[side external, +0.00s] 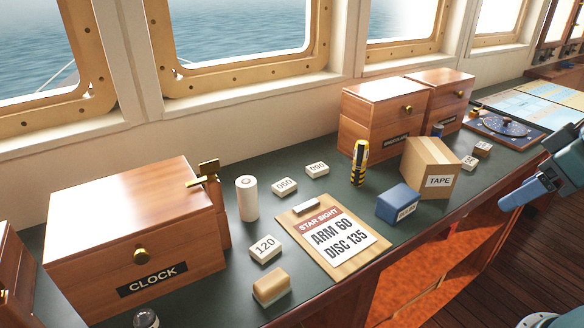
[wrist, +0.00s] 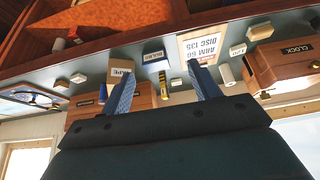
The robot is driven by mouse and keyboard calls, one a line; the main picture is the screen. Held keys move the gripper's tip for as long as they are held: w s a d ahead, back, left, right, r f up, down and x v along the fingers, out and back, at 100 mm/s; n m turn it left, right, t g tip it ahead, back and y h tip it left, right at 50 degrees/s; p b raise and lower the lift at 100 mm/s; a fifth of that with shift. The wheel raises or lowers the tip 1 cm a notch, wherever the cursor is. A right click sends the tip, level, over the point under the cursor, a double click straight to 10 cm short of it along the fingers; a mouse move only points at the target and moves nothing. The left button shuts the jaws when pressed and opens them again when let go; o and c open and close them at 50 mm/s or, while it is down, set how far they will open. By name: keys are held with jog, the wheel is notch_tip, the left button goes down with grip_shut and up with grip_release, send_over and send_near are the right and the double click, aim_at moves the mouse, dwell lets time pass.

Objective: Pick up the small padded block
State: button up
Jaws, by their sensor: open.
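A small block (side external: 272,287) with a tan, rounded, padded-looking top and a paler base lies at the front edge of the dark green counter, near the bottom of the side view. It seems to show in the wrist view as a small pale shape (wrist: 261,32) at upper right. My gripper (side external: 533,170) is at the right edge, off the counter's front and far from the tan block. In the wrist view my gripper (wrist: 162,71) has its blue fingers wide apart with nothing between them.
A clipboard (side external: 327,238) lies behind and right of the tan block, with the 120 block (side external: 265,249) behind it. The CLOCK box (side external: 135,235) stands left. A white cylinder (side external: 247,198), striped yellow-black tube (side external: 359,163) and TAPE carton (side external: 431,168) stand upright.

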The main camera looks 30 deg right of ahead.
jog(key=n+g+y, duration=0.4)
jog(key=n+g, duration=0.2)
jog(key=n, duration=1.4)
send_over(272, 279)
jog(key=d, duration=0.5)
notch_tip(272, 279, down, 8)
jog(key=shift+w+a, duration=0.15)
jog(key=shift+w, duration=0.25)
jog(key=shift+f+y, duration=0.1)
jog(key=shift+y, duration=0.2)
jog(key=shift+x, duration=4.2)
jog(key=shift+s+f, duration=0.1)
jog(key=shift+f, duration=0.1)
jog(key=shift+x, duration=2.45)
